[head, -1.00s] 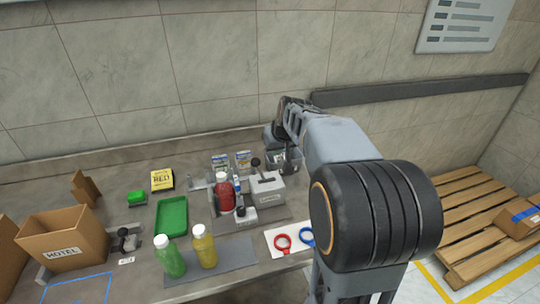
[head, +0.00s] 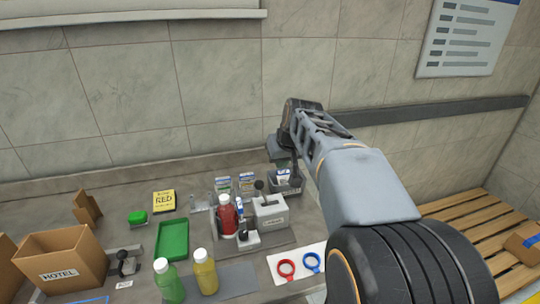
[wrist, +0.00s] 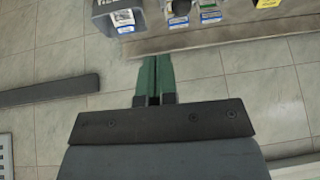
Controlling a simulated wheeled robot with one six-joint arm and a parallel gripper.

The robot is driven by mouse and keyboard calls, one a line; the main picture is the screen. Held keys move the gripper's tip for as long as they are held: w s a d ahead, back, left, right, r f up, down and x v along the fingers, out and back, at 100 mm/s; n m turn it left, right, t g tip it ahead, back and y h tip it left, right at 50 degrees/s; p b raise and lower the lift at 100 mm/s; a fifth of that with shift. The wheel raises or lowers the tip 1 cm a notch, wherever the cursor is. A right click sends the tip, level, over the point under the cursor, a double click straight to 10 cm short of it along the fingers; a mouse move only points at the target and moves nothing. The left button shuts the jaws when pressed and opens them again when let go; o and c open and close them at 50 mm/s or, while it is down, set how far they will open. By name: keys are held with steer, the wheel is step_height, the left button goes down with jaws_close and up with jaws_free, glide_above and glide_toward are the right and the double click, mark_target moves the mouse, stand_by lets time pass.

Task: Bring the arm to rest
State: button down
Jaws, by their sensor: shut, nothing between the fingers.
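My gripper (head: 284,162) is raised at the back of the bench, close to the wall, beyond the white dispenser box. In the head view its fingers are small and partly dark against the bin behind. In the wrist view its two green fingers (wrist: 155,65) lie side by side, closed, with nothing between them. My arm reaches in from the right side of the head view, with the elbow low at the front and the forearm slanting up towards the wall.
The bench holds a red bottle (head: 226,218), a white dispenser box (head: 271,215), a green tray (head: 172,240), a green bottle (head: 168,281), a yellow bottle (head: 205,272) and a HOTEL carton (head: 62,262). A dark rail (head: 430,115) runs along the wall. A pallet (head: 480,235) lies right.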

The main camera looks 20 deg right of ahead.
steer(key=s+a+f+g, duration=0.1)
steer(key=s+a+f, duration=0.5)
steer(key=s+f, duration=0.1)
steer(key=s+a+f+n+g, duration=0.1)
steer(key=s+a+f, duration=0.4)
steer(key=s, duration=0.4)
steer(key=shift+s+a+f, duration=0.3)
steer(key=shift+a+f, duration=0.05)
steer(key=shift+f, duration=0.55)
stand_by(0.8)
